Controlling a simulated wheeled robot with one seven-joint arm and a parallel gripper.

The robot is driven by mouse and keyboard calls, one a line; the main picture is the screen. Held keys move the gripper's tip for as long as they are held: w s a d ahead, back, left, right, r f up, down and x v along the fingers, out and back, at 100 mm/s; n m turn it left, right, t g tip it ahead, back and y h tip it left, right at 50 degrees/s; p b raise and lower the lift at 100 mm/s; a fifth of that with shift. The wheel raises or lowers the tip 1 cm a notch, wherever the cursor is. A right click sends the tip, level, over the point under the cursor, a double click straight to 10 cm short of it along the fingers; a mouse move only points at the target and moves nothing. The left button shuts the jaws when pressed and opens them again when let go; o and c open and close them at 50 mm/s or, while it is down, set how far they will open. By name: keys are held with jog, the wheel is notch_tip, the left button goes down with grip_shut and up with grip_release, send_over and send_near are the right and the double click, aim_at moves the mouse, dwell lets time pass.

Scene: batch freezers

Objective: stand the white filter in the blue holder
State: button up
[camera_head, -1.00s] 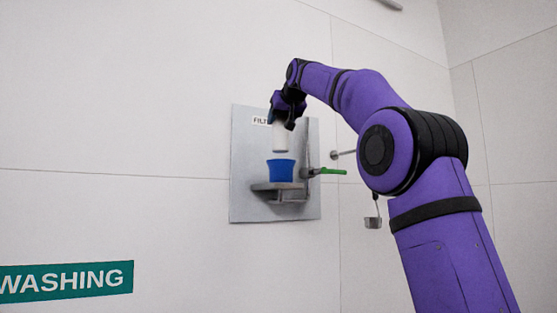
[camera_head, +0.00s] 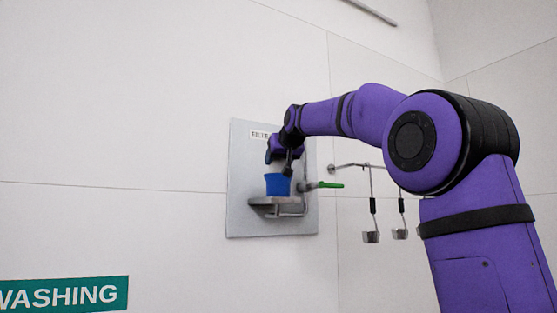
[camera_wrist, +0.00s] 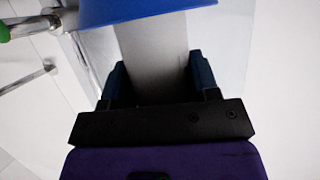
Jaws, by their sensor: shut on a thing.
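The blue holder (camera_head: 278,184) stands on a small shelf on a grey wall panel in the head view. It also shows at the top of the wrist view (camera_wrist: 140,9). The white filter (camera_wrist: 153,62) is between my gripper's fingers, and its far end passes out of sight at the blue holder's rim. In the head view only a small part of the filter (camera_head: 276,168) shows above the holder, upright. My gripper (camera_head: 280,158) is shut on the filter just above the holder. The wrist view shows both fingers (camera_wrist: 155,82) against the filter's sides. How deep the filter sits is hidden.
The shelf (camera_head: 268,202) juts from the grey panel (camera_head: 242,215). A green-handled valve (camera_head: 330,185) sticks out to the right of the holder. Metal cups (camera_head: 371,237) hang from a rail further right.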

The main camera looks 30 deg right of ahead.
jog(key=shift+f, duration=0.3)
jog(key=o, duration=1.2)
jog(key=v, duration=1.2)
jog(key=shift+r, duration=0.3)
jog(key=s+a+f+g, duration=0.2)
jog(key=s+a+f, duration=0.1)
jog(key=s+f, duration=0.7)
jog(key=s+a+f+n+g+y, duration=0.1)
jog(key=s+a+f+g, duration=0.2)
jog(key=s+f, duration=0.7)
jog(key=s+a+f+g, duration=0.3)
jog(key=s+f, duration=0.8)
jog(key=f, duration=1.2)
jog(key=shift+f+n+y, duration=0.2)
jog(key=shift+n+y, duration=0.1)
jog(key=shift+y, duration=0.1)
